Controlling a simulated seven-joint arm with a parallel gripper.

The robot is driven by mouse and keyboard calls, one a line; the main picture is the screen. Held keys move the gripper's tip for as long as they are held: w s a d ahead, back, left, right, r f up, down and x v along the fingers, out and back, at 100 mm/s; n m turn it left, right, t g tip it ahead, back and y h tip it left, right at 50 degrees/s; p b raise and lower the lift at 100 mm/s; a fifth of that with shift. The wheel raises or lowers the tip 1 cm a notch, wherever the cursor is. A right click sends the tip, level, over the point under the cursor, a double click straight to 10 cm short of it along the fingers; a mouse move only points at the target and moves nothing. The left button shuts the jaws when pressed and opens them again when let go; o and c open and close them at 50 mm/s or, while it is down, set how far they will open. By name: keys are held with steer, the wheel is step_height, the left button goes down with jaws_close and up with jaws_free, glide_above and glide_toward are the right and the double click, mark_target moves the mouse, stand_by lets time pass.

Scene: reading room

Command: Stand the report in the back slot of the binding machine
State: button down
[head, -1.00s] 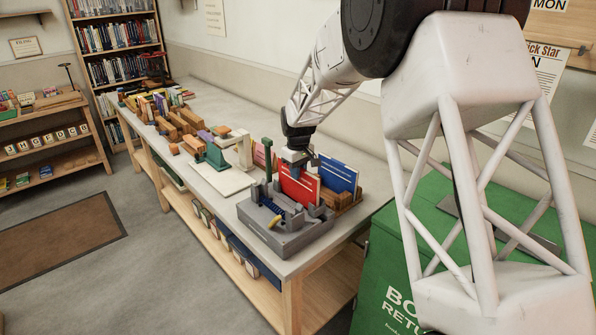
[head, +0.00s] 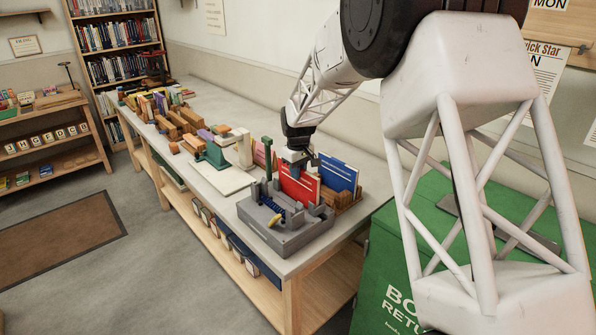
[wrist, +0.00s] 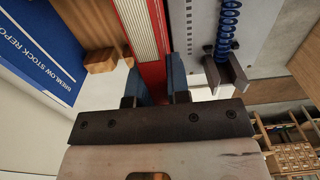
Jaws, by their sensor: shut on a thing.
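My gripper (head: 297,158) is shut on the red report (head: 299,186), holding it upright by its top edge. In the wrist view the two blue fingers (wrist: 157,84) clasp the red report (wrist: 141,32), whose pale page edges show. The grey binding machine (head: 288,243) stands at the table's near end, with a blue coil (head: 272,205) on it. The report stands at the machine's rear side; its lower edge is hidden behind machine parts, so I cannot tell whether it is in the back slot. The machine's grey plate (wrist: 256,35) shows right of the report in the wrist view.
A blue report (head: 338,172) stands in a wooden holder (head: 346,202) just behind the red one. A green post (head: 268,160) rises left of the machine. A white board (head: 222,180) and several blocks and books lie farther along the table. A green book-return bin (head: 395,250) stands at right.

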steer(key=shift+f, duration=0.75)
stand_by(1.5)
steer(key=c, duration=1)
jaws_free()
steer(key=shift+r, duration=4.5)
